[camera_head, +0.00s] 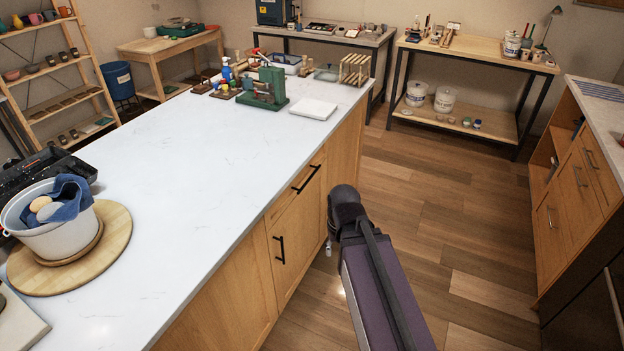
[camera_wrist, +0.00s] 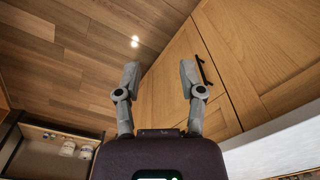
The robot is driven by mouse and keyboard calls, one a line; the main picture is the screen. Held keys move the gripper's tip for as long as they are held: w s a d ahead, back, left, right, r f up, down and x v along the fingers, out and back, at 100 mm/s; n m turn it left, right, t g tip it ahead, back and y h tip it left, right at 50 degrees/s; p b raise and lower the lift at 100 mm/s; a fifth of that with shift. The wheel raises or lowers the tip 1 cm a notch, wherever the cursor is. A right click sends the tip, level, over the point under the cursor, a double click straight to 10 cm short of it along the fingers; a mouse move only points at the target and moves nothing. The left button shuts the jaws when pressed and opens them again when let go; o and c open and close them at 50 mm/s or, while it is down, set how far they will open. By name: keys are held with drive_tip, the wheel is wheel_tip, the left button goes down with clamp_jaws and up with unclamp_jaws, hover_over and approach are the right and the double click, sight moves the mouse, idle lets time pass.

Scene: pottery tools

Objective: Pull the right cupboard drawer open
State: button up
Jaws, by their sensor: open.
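The long island cupboard (camera_head: 230,290) has a wooden drawer (camera_head: 290,198) with a black bar handle (camera_head: 306,179), above a door (camera_head: 300,240) with an upright black handle (camera_head: 279,249). The drawer and door look shut. In the wrist view, my gripper (camera_wrist: 160,75) is open and empty, its two grey fingers spread apart. A black bar handle (camera_wrist: 207,70) shows just beyond the right finger, apart from it as far as I can tell; I cannot tell which handle it is. In the head view, my arm hides most of the gripper, beside the cupboard front.
A white worktop (camera_head: 200,170) tops the cupboard, with pottery tools at its far end and a bucket (camera_head: 55,235) at near left. Another wooden cupboard (camera_head: 575,200) stands at far right. The wooden floor (camera_head: 450,220) between them is clear.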

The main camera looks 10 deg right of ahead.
drive_tip(key=w+a+f+m+t+y+b, duration=0.1)
drive_tip(key=w+a+f+t+y+b, duration=0.15)
drive_tip(key=w+f+b, duration=0.5)
drive_tip(key=m+t+y+b, duration=0.5)
drive_tip(key=m+t+b, duration=0.55)
drive_tip(key=b, duration=0.55)
approach(311, 177)
drive_tip(key=s+d, duration=0.2)
drive_tip(key=s, duration=0.1)
drive_tip(key=shift+f+n+t, duration=0.15)
drive_tip(key=shift+n+t, duration=0.15)
drive_tip(key=shift+n, duration=0.05)
drive_tip(key=shift+w, duration=0.15)
drive_tip(key=b+x, duration=0.1)
drive_tip(key=x, duration=0.5)
drive_tip(key=b+x, duration=0.1)
drive_tip(key=x, duration=0.6)
drive_tip(key=shift+w+a+b, duration=0.15)
drive_tip(key=shift+a+b, duration=0.2)
drive_tip(key=shift+a, duration=0.05)
drive_tip(key=shift+c, duration=0.2)
